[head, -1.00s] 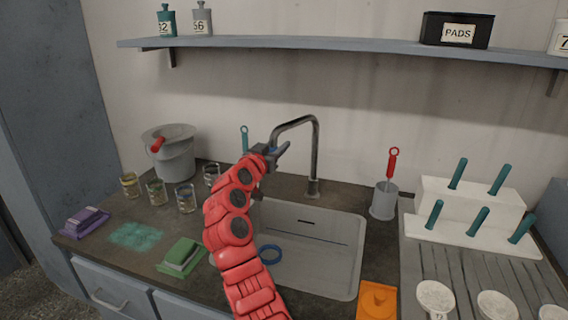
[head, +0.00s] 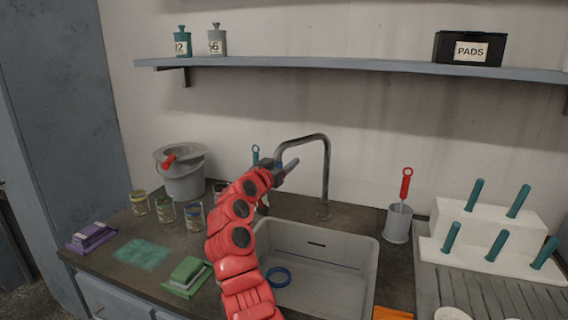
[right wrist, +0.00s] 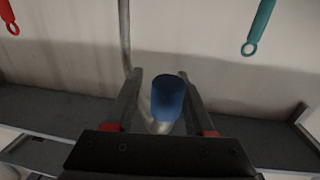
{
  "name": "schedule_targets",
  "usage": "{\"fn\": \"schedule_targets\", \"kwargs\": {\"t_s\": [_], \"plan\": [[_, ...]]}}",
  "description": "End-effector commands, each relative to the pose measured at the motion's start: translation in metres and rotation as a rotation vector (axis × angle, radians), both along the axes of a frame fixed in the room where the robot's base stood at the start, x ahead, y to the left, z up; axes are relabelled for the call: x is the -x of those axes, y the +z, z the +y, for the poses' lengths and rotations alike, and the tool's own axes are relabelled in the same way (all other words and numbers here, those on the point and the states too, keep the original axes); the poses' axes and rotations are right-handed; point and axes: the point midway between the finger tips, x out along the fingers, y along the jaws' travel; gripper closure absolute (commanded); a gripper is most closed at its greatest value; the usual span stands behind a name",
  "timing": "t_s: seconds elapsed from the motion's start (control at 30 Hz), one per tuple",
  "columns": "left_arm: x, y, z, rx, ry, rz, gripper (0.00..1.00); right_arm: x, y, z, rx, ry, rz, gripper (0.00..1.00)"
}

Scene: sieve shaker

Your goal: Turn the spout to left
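The spout (head: 327,165) is a tall, bent grey metal tube rising behind the sink (head: 368,255). Its top arm reaches to the left and its outlet end is largely hidden by my right gripper (head: 284,168). In the right wrist view, a blue tip (right wrist: 168,98) lies between the two fingers of my right gripper (right wrist: 160,76). The fingers are apart, with a visible gap on the left of the tip; contact on the right finger is unclear. The spout's upright tube (right wrist: 125,35) shows behind the left finger. My left gripper is not in view.
Several glass jars (head: 166,211) and a grey bucket (head: 184,180) stand left of the sink. A grey cup (head: 397,226) with a red-handled brush stands to its right, beside a white rack (head: 480,225). A blue ring (head: 278,277) lies in the sink.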

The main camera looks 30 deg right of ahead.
Motion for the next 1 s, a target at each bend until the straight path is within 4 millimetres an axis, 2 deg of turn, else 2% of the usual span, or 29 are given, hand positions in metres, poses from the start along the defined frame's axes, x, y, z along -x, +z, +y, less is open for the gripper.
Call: {"fn": "schedule_targets", "kwargs": {"t_s": [0.33,0.47,0.57,1.0], "plan": [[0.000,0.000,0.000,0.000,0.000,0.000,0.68,0.000,0.000,0.001,0.000,0.001,0.000,0.34],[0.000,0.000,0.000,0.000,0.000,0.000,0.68,0.004,0.001,0.008,0.002,0.002,-0.003,0.34],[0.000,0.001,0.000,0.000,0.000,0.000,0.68,0.011,-0.001,0.021,0.003,0.005,0.001,0.34],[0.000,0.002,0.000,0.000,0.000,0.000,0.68,0.075,0.000,0.114,0.003,0.005,-0.001,0.34]]}}
